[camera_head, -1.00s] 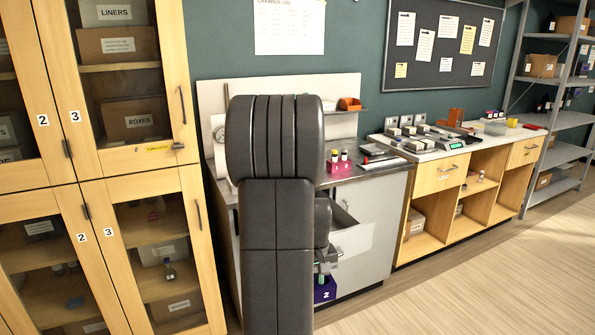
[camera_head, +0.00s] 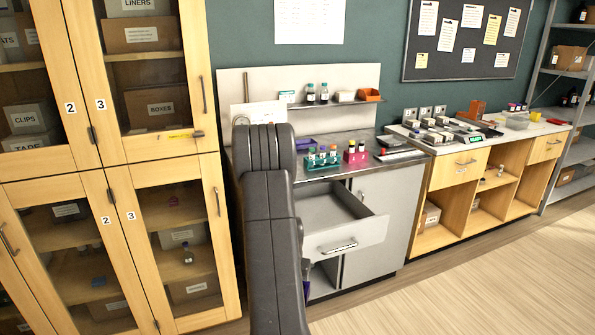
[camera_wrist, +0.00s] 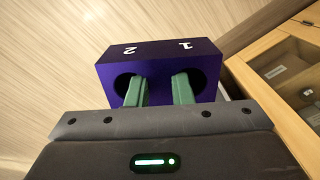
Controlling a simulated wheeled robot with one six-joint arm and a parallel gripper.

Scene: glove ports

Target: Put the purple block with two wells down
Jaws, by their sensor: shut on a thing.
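The purple block with two wells (camera_wrist: 157,58) fills the upper middle of the wrist view, with a white 2 and 1 on one face. My gripper (camera_wrist: 159,82) has one green finger in each dark well, shut on the wall between them. In the head view my arm hides nearly all of the block; only a small purple sliver (camera_head: 306,291) shows beside the arm, low in front of the metal bench. I cannot tell whether the block touches anything beneath it.
The bench (camera_head: 385,200) has an open, apparently empty drawer (camera_head: 338,238) jutting out near my arm. A teal vial rack (camera_head: 322,163) and a pink one (camera_head: 355,155) stand on its top. Glass-door cabinets (camera_head: 150,200) are left. Floor at right (camera_head: 480,270) is clear.

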